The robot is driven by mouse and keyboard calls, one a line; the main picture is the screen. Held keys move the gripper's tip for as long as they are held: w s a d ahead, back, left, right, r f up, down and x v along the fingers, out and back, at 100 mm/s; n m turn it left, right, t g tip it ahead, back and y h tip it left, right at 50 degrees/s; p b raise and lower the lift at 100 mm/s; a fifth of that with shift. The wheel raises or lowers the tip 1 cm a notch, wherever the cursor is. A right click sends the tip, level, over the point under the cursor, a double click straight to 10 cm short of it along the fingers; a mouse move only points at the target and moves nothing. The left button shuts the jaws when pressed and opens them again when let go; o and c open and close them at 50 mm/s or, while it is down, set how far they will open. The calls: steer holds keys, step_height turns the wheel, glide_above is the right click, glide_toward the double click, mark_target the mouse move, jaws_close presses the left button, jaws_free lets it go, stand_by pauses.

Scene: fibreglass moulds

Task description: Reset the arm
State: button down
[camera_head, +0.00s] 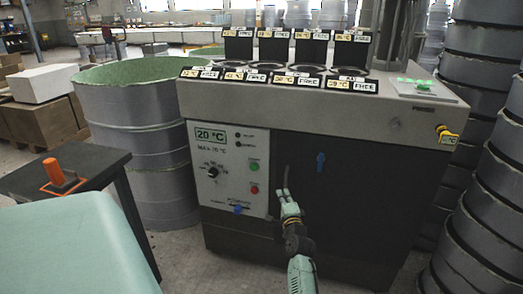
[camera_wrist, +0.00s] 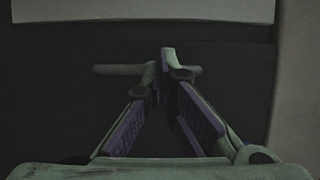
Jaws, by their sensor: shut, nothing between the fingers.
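My gripper (camera_head: 287,195) is shut and empty in front of the dark lower front of the grey machine (camera_head: 385,185). A thin grey handle (camera_head: 286,177) on that front shows just above the fingertips in the head view. In the wrist view my gripper (camera_wrist: 164,68) has its fingertips together. A grey bar (camera_wrist: 112,69) lies behind the fingertips and shows on both sides of them. I cannot tell whether they touch it.
The machine carries a control panel (camera_head: 228,165) and several lidded openings on top. A grey drum (camera_head: 150,135) with a green rim stands at its left. Stacked grey rings (camera_head: 487,170) stand close at its right. A dark stand with an orange handle (camera_head: 61,174) is at the left.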

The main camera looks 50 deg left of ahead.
steer(key=s+p, duration=0.1)
steer(key=s, duration=0.9)
steer(key=shift+p, duration=0.35)
steer(key=shift+d+f, duration=0.1)
